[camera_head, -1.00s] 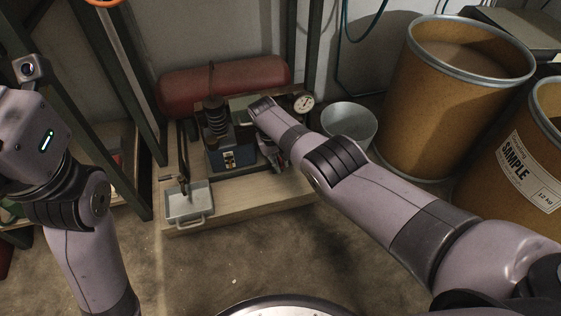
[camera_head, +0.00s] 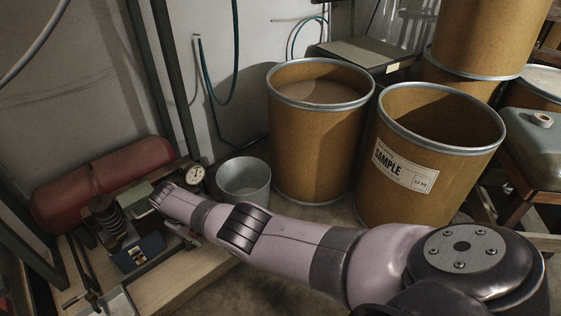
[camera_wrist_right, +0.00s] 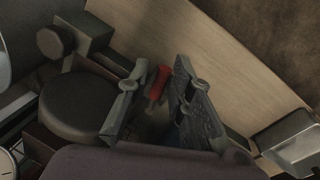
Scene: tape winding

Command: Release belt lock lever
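A small red lever handle (camera_wrist_right: 158,84) shows in the right wrist view, over the wooden base (camera_wrist_right: 235,65). I take it for the belt lock lever; I cannot make it out in the head view. My right gripper (camera_wrist_right: 162,72) is open, with one finger on each side of the red handle in the picture. I cannot tell whether either finger touches it. In the head view my right gripper (camera_head: 183,238) is low beside the blue box (camera_head: 138,252) of the machine, mostly hidden by its own arm. My left gripper is not in view.
A red tank (camera_head: 85,190), a black finned cylinder (camera_head: 106,222) and a pressure gauge (camera_head: 194,175) crowd the machine. A metal bucket (camera_head: 243,182) and large brown drums (camera_head: 318,140) stand to the right. A metal tray (camera_wrist_right: 295,135) shows in the wrist view.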

